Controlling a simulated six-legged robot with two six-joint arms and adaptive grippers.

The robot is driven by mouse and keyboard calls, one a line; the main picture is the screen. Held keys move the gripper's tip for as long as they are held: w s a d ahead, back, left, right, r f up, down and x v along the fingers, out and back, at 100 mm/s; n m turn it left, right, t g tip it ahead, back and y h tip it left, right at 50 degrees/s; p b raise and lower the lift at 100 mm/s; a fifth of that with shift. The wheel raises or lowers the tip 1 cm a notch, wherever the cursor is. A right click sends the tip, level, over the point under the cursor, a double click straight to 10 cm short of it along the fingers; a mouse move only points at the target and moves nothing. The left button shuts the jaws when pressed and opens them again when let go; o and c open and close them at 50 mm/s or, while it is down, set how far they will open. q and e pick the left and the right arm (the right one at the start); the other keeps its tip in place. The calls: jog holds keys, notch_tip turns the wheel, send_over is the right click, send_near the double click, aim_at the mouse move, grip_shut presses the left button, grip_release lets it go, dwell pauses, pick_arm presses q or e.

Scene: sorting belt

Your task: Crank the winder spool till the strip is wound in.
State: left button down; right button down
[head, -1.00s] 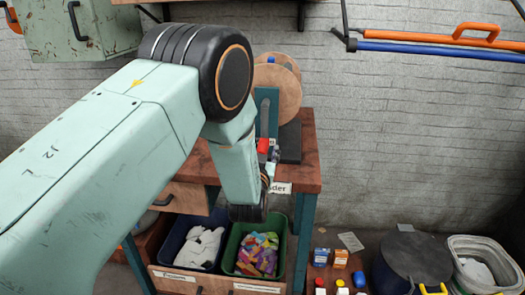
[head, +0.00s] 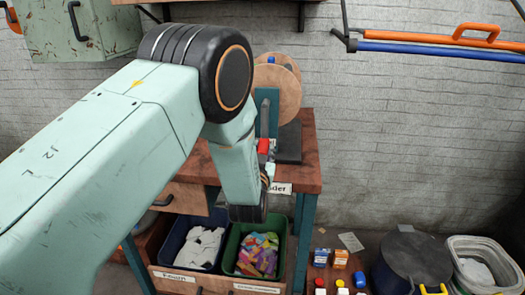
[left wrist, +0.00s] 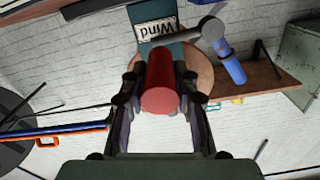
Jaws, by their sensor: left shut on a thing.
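The winder stands on the wooden bench, with a round wooden spool (head: 290,72) on a teal post, partly hidden by my left arm. A grey crank arm (head: 264,118) runs down its front to a red grip (head: 263,146). In the left wrist view the red grip (left wrist: 162,95) lies between the fingers of my left gripper (left wrist: 163,80), which is shut on it. In the head view my left gripper (head: 267,170) is mostly hidden. The strip cannot be made out. My right gripper is not in view.
Below the bench top (head: 308,180) stand a blue bin (head: 176,248) with white pieces and a green bin (head: 232,252) with coloured pieces. Small containers (head: 321,257), a dark drum (head: 414,262) and a pale bin (head: 470,240) stand at lower right.

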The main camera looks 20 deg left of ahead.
pick_arm(q)
jog(key=shift+a, duration=0.1)
jog(key=shift+s+a+r+m+p, duration=0.2)
jog(key=shift+a+m+p, duration=0.2)
jog(key=shift+a+m, duration=0.45)
jog(key=shift+s+a+r+m+p, duration=0.1)
jog(key=shift+s+a+m+p, duration=0.1)
jog(key=shift+a+m+p, duration=0.55)
jog(key=s+a+r+m+p, duration=0.2)
jog(key=a+r+m+p, duration=0.5)
jog(key=r+m+p, duration=0.65)
jog(key=w+d+r+m+p, duration=0.1)
jog(key=d+r+m+p, duration=0.4)
jog(key=m+p, duration=0.4)
jog(key=shift+w+m, duration=0.3)
jog(key=shift+m, duration=1.75)
jog(key=shift+d, duration=0.1)
